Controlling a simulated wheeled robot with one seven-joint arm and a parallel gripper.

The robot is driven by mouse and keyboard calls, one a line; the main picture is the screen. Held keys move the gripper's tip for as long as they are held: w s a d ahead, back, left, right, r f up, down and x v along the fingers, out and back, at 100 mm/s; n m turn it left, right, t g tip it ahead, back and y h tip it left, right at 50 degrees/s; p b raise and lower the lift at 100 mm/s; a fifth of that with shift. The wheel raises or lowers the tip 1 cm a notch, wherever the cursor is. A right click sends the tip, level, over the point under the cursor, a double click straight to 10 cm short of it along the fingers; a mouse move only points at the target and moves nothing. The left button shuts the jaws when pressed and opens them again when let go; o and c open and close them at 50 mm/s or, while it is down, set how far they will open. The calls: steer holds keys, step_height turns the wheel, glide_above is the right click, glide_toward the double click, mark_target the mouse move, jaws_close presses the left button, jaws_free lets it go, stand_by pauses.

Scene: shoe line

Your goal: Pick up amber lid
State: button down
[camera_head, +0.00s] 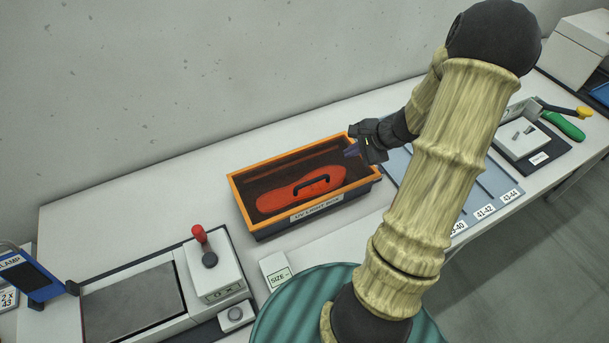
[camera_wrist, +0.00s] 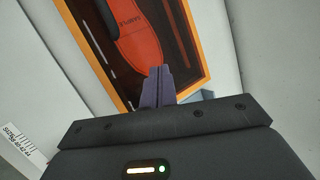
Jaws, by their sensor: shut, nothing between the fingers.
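The amber lid (camera_head: 240,190) shows as an orange frame around a dark, see-through brownish panel on top of a labelled box (camera_head: 270,230). A black handle (camera_head: 312,184) stands at its middle. A red shoe sole (camera_head: 275,201) shows within the frame. My gripper (camera_head: 352,151) is over the right end of the box, to the right of the handle. In the wrist view the fingers (camera_wrist: 158,88) are together and empty, in front of the lid's orange edge (camera_wrist: 199,45). I cannot tell the exact gap between fingertips and lid.
A press-like machine (camera_head: 210,268) with a red knob and a dark plate (camera_head: 133,303) stands to the left. A blue-framed lamp (camera_head: 30,275) is at the far left. A size-marked mat (camera_head: 480,192) and a tray (camera_head: 530,140) lie to the right. The table's back left is clear.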

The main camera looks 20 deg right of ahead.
steer(key=s+a+r+n+g+h, duration=0.1)
steer(key=s+a+r+n, duration=0.2)
steer(key=a+n, duration=0.3)
steer(key=s+a+r+n+g+h, duration=0.1)
steer(key=s+a+r+n, duration=0.1)
steer(key=s+a+n, duration=0.2)
steer(key=s+a+r+n+g+h, duration=0.1)
steer(key=s+a+r+n, duration=0.2)
steer(key=a+n, duration=0.5)
steer(key=shift+s+a+r+g+h, duration=0.3)
steer(key=shift+s+a+r+h, duration=0.1)
steer(key=shift+s+a, duration=0.45)
